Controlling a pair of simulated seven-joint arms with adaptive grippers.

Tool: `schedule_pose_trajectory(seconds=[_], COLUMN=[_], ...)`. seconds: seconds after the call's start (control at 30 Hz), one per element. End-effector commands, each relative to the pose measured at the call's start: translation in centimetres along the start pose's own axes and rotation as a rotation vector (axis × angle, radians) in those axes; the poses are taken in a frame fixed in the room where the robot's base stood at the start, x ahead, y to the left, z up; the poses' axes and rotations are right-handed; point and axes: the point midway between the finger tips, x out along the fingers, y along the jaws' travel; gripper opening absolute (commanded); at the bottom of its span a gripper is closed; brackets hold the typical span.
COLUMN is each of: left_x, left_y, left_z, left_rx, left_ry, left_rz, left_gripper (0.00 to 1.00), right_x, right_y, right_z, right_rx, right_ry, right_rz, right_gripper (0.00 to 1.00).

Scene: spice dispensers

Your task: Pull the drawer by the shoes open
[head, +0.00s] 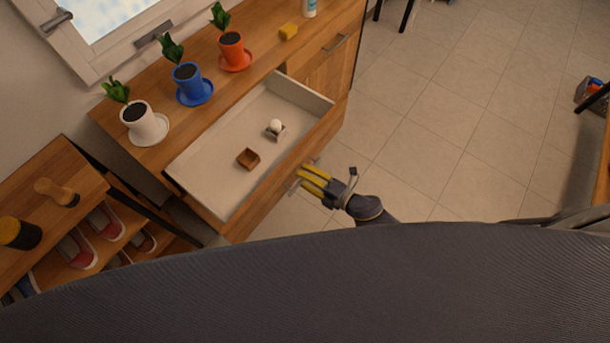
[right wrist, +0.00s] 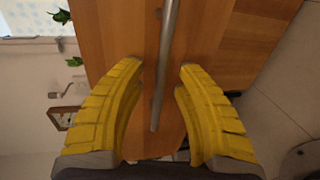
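The wooden drawer (head: 205,165) of the cabinet by the shoe rack stands open, its pale inside showing. A small brown square dish (head: 248,158) and a small holder with a white round thing (head: 276,129) lie in it. Its metal bar handle (right wrist: 164,70) is on the front panel. My right gripper (head: 305,173) is at the drawer front, by the handle. In the right wrist view its yellow fingers are apart, one on each side of the bar, with gaps showing. Red and white shoes (head: 76,248) sit on the rack at left. My left gripper is not in view.
A closed drawer front with a handle (head: 335,43) is farther along.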

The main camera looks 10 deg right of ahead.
Motion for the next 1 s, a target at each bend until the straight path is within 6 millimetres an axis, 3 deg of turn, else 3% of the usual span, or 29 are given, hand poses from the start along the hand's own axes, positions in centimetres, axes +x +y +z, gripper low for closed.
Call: schedule_pose_trajectory(seconds=[0.23,0.7,1.0], left_x=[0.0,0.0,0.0], left_y=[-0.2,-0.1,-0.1], left_z=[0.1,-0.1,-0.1], left_rx=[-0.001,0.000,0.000], left_ry=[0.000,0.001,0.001], left_rz=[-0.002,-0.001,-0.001], left_gripper=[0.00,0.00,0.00], right_x=[-1.2,-8.9,-11.6], right_y=[-0.1,-0.1,0.0], right_z=[-0.1,0.0,0.0], right_rx=[0.001,0.001,0.000], right_ry=[0.000,0.000,0.000], right_rz=[-0.001,-0.002,-0.001], right_gripper=[0.33,0.33,0.33])
